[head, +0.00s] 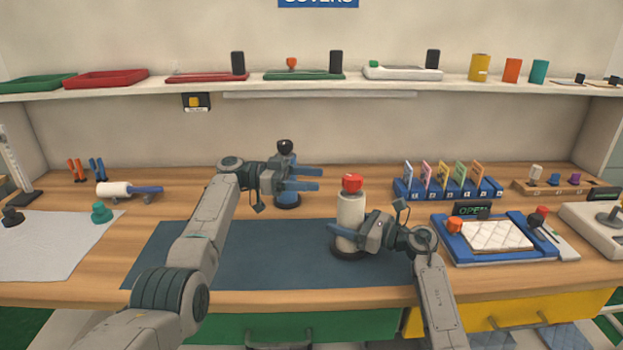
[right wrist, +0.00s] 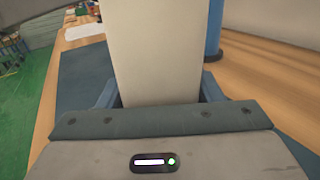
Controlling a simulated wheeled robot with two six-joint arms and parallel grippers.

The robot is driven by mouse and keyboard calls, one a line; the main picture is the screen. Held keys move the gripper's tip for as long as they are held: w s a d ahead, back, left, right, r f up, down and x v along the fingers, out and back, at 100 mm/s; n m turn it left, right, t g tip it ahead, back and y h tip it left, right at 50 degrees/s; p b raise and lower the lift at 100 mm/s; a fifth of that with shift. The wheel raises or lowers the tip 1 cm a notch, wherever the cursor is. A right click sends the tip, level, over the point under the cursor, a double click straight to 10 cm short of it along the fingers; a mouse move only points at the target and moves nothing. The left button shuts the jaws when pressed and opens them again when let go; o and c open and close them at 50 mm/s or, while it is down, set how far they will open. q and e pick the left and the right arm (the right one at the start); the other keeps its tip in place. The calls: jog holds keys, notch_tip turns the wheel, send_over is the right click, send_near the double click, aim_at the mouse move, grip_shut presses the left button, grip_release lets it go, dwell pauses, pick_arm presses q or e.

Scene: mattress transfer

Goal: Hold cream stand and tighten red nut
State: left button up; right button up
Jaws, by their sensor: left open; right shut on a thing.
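The cream stand (head: 350,209) stands upright on a dark round base on the blue mat, with the red nut (head: 352,182) on its top. My right gripper (head: 340,231) is shut around the lower part of the cream stand. In the right wrist view the cream stand (right wrist: 157,55) fills the space between the fingers. My left gripper (head: 318,179) is open and empty, left of the red nut at about its height, with a gap between them. Its fingers point right and pass in front of a blue stand.
The blue stand (head: 287,199) with a black top is close behind my left gripper and also shows in the right wrist view (right wrist: 213,28). A blue tray (head: 462,256) with a white quilted pad lies to the right. The blue mat's left part (head: 270,265) is clear.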

jog(key=o, duration=1.8)
jog(key=shift+s+r, duration=0.1)
jog(key=shift+r, duration=0.05)
